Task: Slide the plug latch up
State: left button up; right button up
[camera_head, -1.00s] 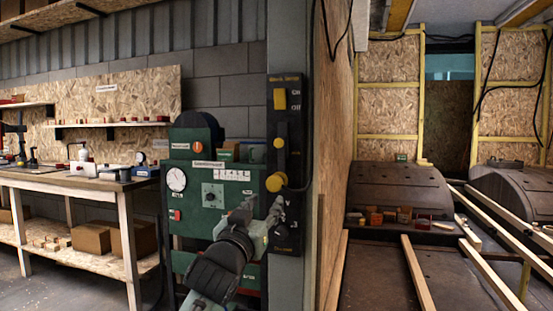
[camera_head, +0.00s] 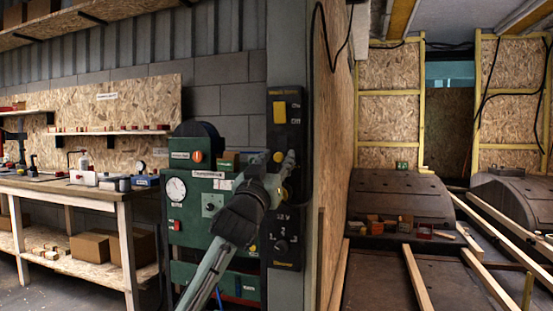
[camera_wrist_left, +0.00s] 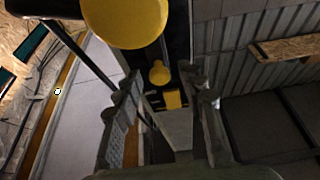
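The black panel (camera_head: 294,225) on the grey post carries a small yellow latch knob (camera_head: 279,157), partly covered by my left gripper (camera_head: 285,164). In the left wrist view this small yellow latch knob (camera_wrist_left: 159,73) shows beyond and between the fingertips of my left gripper (camera_wrist_left: 168,85). The fingers are spread, with nothing seen held; I cannot tell whether they touch the knob. The round yellow plug (camera_wrist_left: 125,18) is large and close in the wrist view, with a black cable; my gripper mostly hides it in the head view. My right gripper is not in view.
A yellow switch (camera_head: 280,112) sits above the latch. A black rotary selector (camera_head: 281,245) is low on the panel. The green machine (camera_head: 190,235) stands just left, a workbench (camera_head: 90,184) farther left. A chipboard wall (camera_head: 333,150) borders the panel's right.

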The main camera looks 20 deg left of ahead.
aim_at(282, 137)
pick_arm(q)
grip_shut()
jog(key=shift+r, duration=0.1)
dwell(0.3)
jog(key=shift+r, duration=1.45)
grip_release()
jog(key=v, duration=1.2)
jog(key=shift+f, duration=0.1)
